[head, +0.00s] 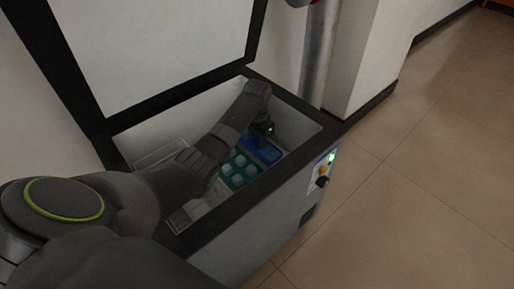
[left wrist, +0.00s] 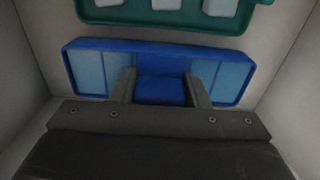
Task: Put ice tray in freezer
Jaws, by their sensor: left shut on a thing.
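A blue ice tray (head: 262,150) with pale blue cells is down inside the open chest freezer (head: 237,205), near its right end. My left gripper (head: 264,128) reaches down into the freezer and is shut on this tray. In the left wrist view the left gripper's fingers (left wrist: 160,90) grip the blue ice tray (left wrist: 88,70) at its middle. I cannot tell whether the tray rests on the freezer floor. The freezer lid (head: 160,45) stands open at the back. My right gripper is not in view.
A teal tray with white cubes (head: 238,168) lies beside the blue tray; it also shows in the left wrist view (left wrist: 165,15). Clear containers (head: 165,152) are at the freezer's left. A pipe (head: 316,55) and wall corner stand behind. Tiled floor (head: 420,190) at right is clear.

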